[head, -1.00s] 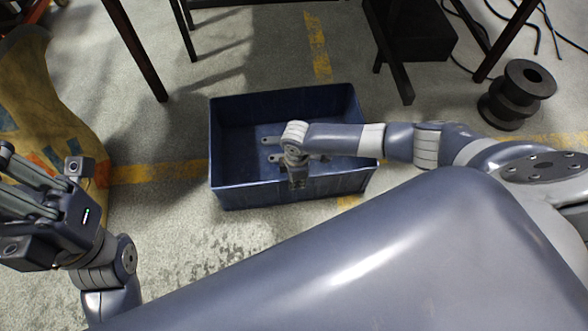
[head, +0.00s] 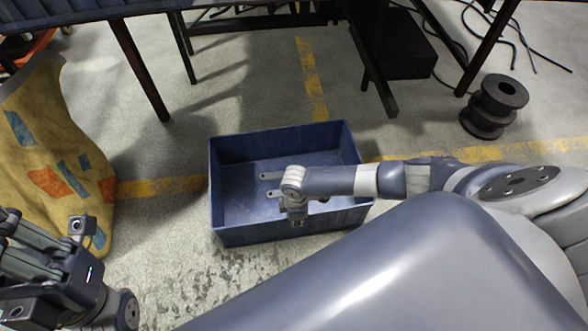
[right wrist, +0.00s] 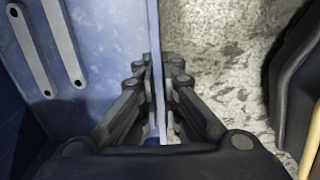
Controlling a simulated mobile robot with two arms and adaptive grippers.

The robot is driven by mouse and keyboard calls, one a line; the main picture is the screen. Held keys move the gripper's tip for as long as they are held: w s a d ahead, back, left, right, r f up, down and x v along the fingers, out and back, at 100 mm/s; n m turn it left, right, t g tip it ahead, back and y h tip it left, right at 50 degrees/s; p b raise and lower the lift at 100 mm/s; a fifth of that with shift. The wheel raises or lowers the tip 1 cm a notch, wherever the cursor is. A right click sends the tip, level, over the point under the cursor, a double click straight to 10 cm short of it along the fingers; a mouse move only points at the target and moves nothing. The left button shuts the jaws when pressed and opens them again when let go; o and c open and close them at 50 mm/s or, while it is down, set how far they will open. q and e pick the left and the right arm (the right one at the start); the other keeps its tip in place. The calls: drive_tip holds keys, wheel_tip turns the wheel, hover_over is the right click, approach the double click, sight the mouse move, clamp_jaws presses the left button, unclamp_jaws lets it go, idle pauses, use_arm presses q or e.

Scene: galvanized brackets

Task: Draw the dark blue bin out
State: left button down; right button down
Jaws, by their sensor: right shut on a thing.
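The dark blue bin (head: 250,236) is an open rectangular box on the floor, in front of the dark table. Grey metal brackets (head: 270,176) lie inside it; two long ones (right wrist: 63,40) show in the right wrist view. My right gripper (head: 296,217) is shut on the bin's near wall. In the right wrist view its fingers (right wrist: 158,100) lie on both sides of the wall's thin edge. My left gripper (head: 20,250) is at the lower left, apart from the bin. Its fingers are partly cut off by the picture edge.
The dark table (head: 80,12) stands behind, with thin legs on either side. A black spool (head: 494,105) and loose cables are at the right. A yellow patterned cloth-like thing (head: 50,150) stands at the left. The floor just before the bin is clear.

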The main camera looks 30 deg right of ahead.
drive_tip(key=shift+s+a, duration=0.1)
drive_tip(key=c, duration=1.7)
unclamp_jaws()
wheel_tip(320, 180, up, 12)
